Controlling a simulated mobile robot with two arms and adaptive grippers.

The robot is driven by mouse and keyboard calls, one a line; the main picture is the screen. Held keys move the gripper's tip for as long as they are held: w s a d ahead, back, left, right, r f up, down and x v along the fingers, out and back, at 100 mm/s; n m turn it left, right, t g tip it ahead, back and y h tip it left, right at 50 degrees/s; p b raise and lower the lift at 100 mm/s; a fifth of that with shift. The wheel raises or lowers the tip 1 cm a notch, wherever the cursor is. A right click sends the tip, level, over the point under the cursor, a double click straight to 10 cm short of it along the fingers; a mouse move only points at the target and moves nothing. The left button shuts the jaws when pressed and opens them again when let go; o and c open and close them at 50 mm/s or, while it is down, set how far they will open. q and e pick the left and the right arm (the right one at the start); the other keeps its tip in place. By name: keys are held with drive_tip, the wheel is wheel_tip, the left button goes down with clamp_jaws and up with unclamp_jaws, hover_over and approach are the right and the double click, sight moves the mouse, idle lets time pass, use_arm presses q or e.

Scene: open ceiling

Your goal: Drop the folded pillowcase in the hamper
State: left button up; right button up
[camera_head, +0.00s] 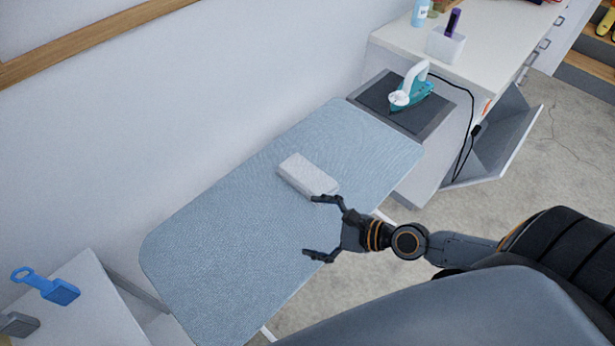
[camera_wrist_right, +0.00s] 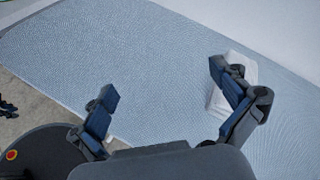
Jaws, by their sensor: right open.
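The folded pillowcase (camera_head: 307,174) is a small white block lying on the blue ironing board (camera_head: 215,265). It also shows in the right wrist view (camera_wrist_right: 240,68), partly hidden behind one finger. My right gripper (camera_head: 312,226) is open and empty over the board's near edge. One fingertip appears close to the pillowcase's near corner, with the pillowcase outside the gap between the fingers. I cannot tell whether they touch. My left gripper is not in view. No hamper can be clearly made out.
A teal and white iron (camera_head: 410,90) stands on a dark rest (camera_head: 433,113) at the board's far end, its cord hanging down. A white counter (camera_head: 478,40) and an open tilted panel (camera_head: 500,135) are beyond. A blue-handled tool (camera_head: 52,287) lies on a white surface at lower left.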

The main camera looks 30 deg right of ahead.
sight(312, 178)
drive_tip(key=w+d+m+h, duration=0.1)
drive_tip(key=d+m, duration=0.2)
drive_tip(key=d, duration=0.1)
drive_tip(key=w+d+m+t+h, duration=0.1)
drive_tip(key=w+d+m, duration=0.1)
drive_tip(key=d+m, duration=0.1)
drive_tip(key=w+d+m+t+h, duration=0.1)
drive_tip(key=d+m+h, duration=0.1)
drive_tip(key=d+m, duration=0.1)
drive_tip(key=shift+w+d+f+m, duration=0.15)
drive_tip(key=shift+d+m, duration=0.15)
drive_tip(key=shift+d, duration=0.5)
drive_tip(key=shift+w+d+t, duration=0.15)
drive_tip(key=shift+w+t, duration=0.1)
drive_tip(key=shift+t, duration=0.05)
drive_tip(key=p+x, duration=0.1)
drive_tip(key=x, duration=0.6)
drive_tip(key=shift+w+f+p, duration=0.1)
drive_tip(key=shift+w+p, duration=0.05)
drive_tip(key=shift+p, duration=0.2)
drive_tip(key=shift+f+x, duration=0.15)
drive_tip(key=shift+x, duration=1.4)
drive_tip(key=shift+f+x, duration=0.2)
drive_tip(key=shift+x, duration=1.3)
drive_tip(key=shift+s, duration=0.2)
